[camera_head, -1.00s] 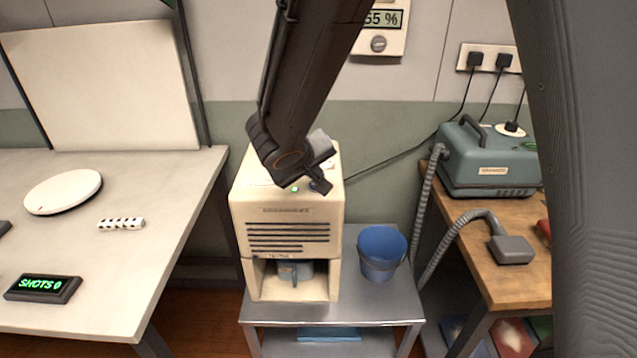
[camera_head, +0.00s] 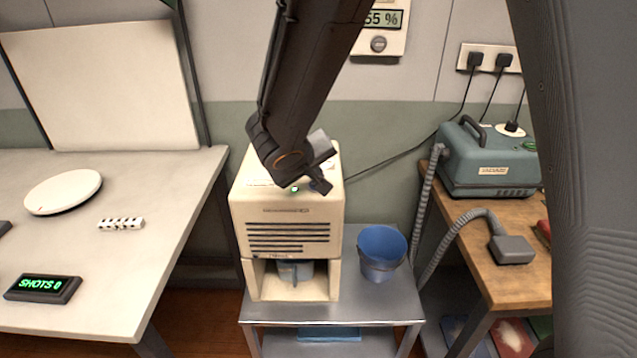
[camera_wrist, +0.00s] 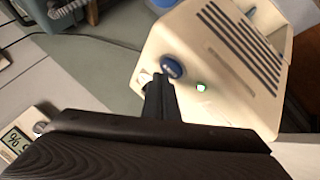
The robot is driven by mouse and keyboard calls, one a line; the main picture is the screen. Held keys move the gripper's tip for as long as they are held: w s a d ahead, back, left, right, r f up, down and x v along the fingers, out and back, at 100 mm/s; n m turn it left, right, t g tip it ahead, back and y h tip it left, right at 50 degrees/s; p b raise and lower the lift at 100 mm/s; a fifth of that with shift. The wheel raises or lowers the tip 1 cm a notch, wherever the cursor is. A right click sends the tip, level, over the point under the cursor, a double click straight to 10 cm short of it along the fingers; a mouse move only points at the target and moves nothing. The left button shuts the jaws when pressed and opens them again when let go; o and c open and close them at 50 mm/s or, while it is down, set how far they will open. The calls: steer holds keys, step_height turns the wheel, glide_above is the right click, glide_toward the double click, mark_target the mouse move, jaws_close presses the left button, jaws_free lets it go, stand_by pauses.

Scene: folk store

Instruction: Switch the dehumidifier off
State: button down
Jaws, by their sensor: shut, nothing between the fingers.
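The dehumidifier (camera_head: 288,222) is a cream box with dark front slats, standing on a grey metal trolley. Its top shows a green-lit lamp, seen in the wrist view (camera_wrist: 201,87) and beside my gripper in the head view (camera_head: 294,188). A blue round button (camera_wrist: 172,67) is on the same top face. My gripper (camera_head: 322,184) is over the top of the dehumidifier. In the wrist view my gripper (camera_wrist: 160,84) is shut and empty, its tip close beside the blue button; I cannot tell whether it touches.
A blue bucket (camera_head: 381,252) stands on the trolley (camera_head: 365,305), right of the dehumidifier. A teal machine (camera_head: 485,165) with a grey hose sits on the wooden table at right. A wall panel reading 55 % (camera_head: 381,25) hangs behind. A pale table (camera_head: 120,255) is at left.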

steer(key=shift+f+b, duration=0.5)
steer(key=shift+b, duration=0.5)
steer(key=shift+r, duration=0.5)
steer(key=shift+r, duration=0.1)
steer(key=shift+r+p, duration=1.7)
steer(key=shift+r, duration=1.2)
steer(key=s+d+f+m+g+y, duration=0.1)
steer(key=s+d+f+g, duration=0.3)
steer(key=s+d, duration=0.5)
steer(key=s+d+f+m+g+y, duration=0.2)
steer(key=s+d, duration=0.6)
steer(key=s, duration=0.4)
steer(key=shift+s+d+f+m+g, duration=0.3)
steer(key=shift+f+m+g, duration=0.65)
steer(key=shift+f, duration=0.9)
